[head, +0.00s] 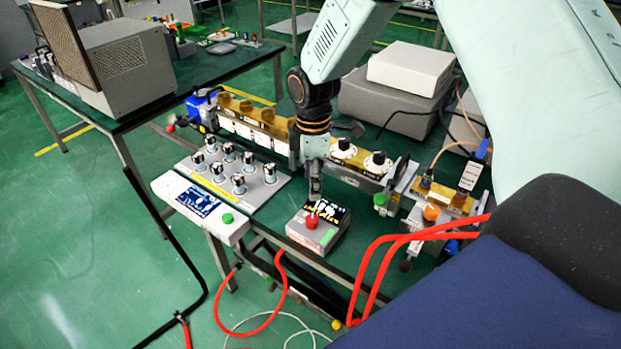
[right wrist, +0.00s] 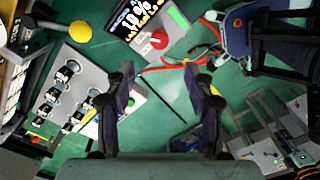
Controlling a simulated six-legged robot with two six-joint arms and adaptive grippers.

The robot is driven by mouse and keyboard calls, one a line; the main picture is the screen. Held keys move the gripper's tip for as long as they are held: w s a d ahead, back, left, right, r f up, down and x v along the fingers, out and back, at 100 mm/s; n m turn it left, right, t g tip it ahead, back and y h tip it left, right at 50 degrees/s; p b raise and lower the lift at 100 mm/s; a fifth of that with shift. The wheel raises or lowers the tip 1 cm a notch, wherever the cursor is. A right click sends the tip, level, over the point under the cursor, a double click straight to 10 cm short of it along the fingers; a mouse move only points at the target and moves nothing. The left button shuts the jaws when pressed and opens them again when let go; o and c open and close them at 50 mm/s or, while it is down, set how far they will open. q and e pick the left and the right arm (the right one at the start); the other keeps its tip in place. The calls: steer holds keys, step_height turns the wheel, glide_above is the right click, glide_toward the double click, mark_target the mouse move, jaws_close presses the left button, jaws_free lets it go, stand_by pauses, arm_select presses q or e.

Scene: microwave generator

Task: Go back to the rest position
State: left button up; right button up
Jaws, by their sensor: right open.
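My right arm comes in from the upper right in the head view. My right gripper (head: 315,188) points down just above and behind a small grey box (head: 325,239) with a black display and a red knob (head: 312,220). Whether it touches the box is hard to tell in this view. In the right wrist view the gripper (right wrist: 158,78) has its two dark fingers spread apart with nothing between them. There the red knob (right wrist: 159,40) lies beyond the fingertips. My left gripper is not in view.
A panel with several knobs (head: 206,219) and a screen stands left of the box on the green bench. A long row of brass and white parts (head: 255,118) runs behind. Red hoses (head: 372,262) loop at the front. Grey cases (head: 395,95) stand behind; green floor is free at left.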

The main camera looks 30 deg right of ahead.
steer(key=s+a+f+m+t+b, duration=0.2)
steer(key=s+a+f+m, duration=0.1)
steer(key=f+m, duration=0.35)
steer(key=s+a+f+m+t+b, duration=0.25)
steer(key=a+f+m, duration=0.2)
steer(key=f, duration=0.25)
steer(key=s+f+m+g+b, duration=0.1)
steer(key=s+f+b, duration=0.2)
steer(key=s+f, duration=0.2)
steer(key=s+f+m+g+b, duration=0.1)
steer(key=s+f, duration=0.5)
steer(key=s, duration=0.6)
steer(key=s+f+g+b, duration=0.2)
steer(key=s+f+b, duration=0.2)
steer(key=s, duration=0.5)
steer(key=shift+s+a+f+m+b, duration=0.15)
steer(key=shift+a+f+m+b, duration=0.2)
steer(key=shift+f, duration=0.35)
steer(key=shift+g, duration=0.25)
